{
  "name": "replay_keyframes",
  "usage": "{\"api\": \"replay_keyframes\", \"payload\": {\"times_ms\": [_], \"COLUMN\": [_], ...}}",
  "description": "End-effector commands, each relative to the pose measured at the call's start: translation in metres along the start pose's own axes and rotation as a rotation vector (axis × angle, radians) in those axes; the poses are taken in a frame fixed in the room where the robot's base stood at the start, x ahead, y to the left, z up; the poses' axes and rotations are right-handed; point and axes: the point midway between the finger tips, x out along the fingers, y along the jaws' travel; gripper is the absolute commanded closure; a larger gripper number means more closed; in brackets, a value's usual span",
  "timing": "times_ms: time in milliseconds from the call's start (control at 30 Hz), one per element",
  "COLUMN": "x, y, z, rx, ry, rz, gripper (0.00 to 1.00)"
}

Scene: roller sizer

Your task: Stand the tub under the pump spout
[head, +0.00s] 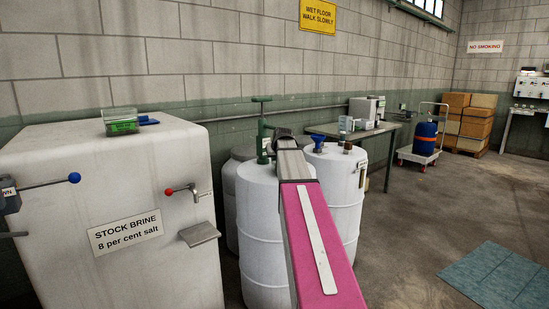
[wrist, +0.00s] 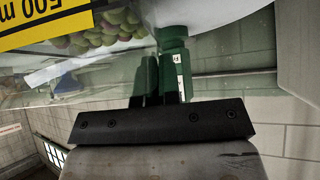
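The clear tub (wrist: 100,85) fills the left and middle of the wrist view, close to the camera. It has a yellow label reading "500 m" and several green and brown olives inside. My gripper (wrist: 160,100) appears shut on it; the fingers are hard to make out. The green hand pump (head: 263,130) stands on a white drum (head: 262,225). Its column also shows in the wrist view (wrist: 172,45), right behind the tub. The spout cannot be made out clearly. In the head view, my pink arm reaches to the pump and hides the held tub.
A second white drum (head: 343,190) with a blue funnel (head: 319,141) stands to the right. A brine tank (head: 70,210) with a red-knobbed tap (head: 182,190) is at left, with a clear box (head: 121,121) on top. A bench (head: 340,131) stands behind.

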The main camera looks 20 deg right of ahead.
Motion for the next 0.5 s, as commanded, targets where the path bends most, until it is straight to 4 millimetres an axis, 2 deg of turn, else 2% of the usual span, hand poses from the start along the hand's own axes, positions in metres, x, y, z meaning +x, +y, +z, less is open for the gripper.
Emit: {"api": "replay_keyframes", "payload": {"times_ms": [33,100,133,500], "x": [0.0009,0.0009,0.0009,-0.0034], "y": [0.0,0.0,0.0,-0.0001], "z": [0.0009,0.001,0.0009,-0.0007], "rx": [-0.001,0.0,0.0,0.0], "ry": [0.001,0.0,0.0,0.001], "rz": [0.0,0.0,0.0,0.0], "gripper": [1.0,0.76,0.7,0.7]}}
